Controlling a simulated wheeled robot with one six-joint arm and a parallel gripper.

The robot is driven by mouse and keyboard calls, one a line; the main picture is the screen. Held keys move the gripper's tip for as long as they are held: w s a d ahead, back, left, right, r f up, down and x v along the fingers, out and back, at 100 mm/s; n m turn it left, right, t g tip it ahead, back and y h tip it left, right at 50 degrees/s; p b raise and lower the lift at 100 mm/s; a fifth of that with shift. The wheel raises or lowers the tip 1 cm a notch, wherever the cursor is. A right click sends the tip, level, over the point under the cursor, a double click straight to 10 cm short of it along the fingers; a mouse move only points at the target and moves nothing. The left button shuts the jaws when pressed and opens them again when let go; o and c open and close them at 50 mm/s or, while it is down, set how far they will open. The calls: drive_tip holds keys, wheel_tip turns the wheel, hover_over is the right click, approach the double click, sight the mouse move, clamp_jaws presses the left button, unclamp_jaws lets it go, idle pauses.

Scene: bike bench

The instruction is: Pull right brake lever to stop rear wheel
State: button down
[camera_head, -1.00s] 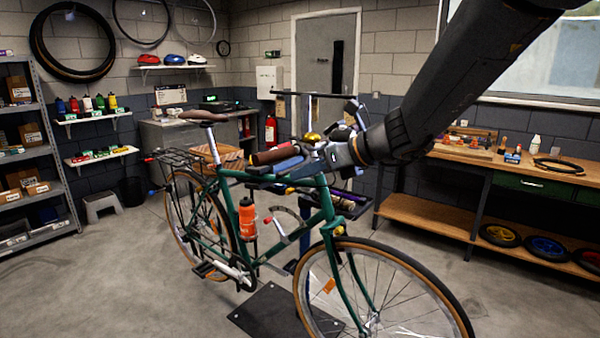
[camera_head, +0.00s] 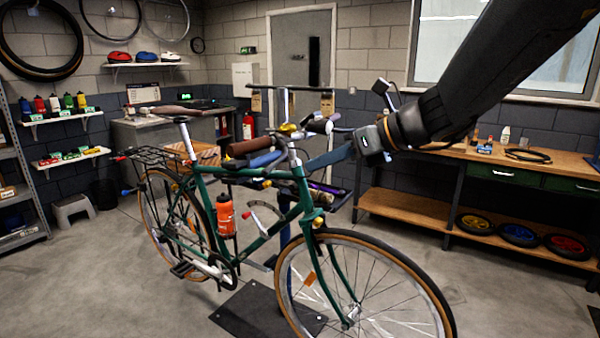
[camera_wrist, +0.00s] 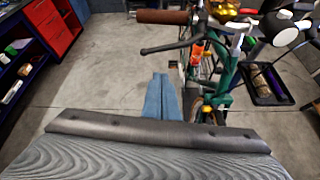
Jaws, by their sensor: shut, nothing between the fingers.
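The green bike (camera_head: 290,212) stands with its front wheel toward me. The brown right handlebar grip (camera_head: 250,146) points toward me; it also shows in the wrist view (camera_wrist: 163,16). The dark right brake lever (camera_wrist: 172,47) runs just below the grip in the wrist view; in the head view I cannot pick it out clearly. My gripper (camera_head: 312,163), with blue fingers, is shut and empty, to the right of the grip. In the wrist view my fingertips (camera_wrist: 160,76) appear below the lever, apart from it. The rear wheel (camera_head: 146,208) is behind the frame; I cannot tell if it spins.
A brass bell (camera_head: 289,129) and a tool tray (camera_wrist: 268,84) sit near the handlebar. An orange bottle (camera_head: 226,214) is on the frame. A wooden workbench (camera_head: 420,203) stands at the right.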

drive_tip(key=shift+v, duration=1.3)
drive_tip(key=shift+w, duration=0.1)
drive_tip(key=s+d+f+n+g+h, duration=0.1)
drive_tip(key=s+d+f+n+h, duration=0.2)
drive_tip(key=f+n, duration=0.6)
drive_tip(key=s+d+f+n+g+h, duration=0.2)
drive_tip(key=s+d+f+n+h, duration=0.1)
drive_tip(key=s+f+n, duration=0.5)
drive_tip(key=s+d+f+n+g+h, duration=0.2)
drive_tip(key=s+d+f+n+h, duration=0.2)
drive_tip(key=f+n, duration=0.5)
drive_tip(key=shift+s+f+n, duration=0.3)
drive_tip(key=shift+s+f, duration=0.2)
drive_tip(key=shift+s, duration=0.5)
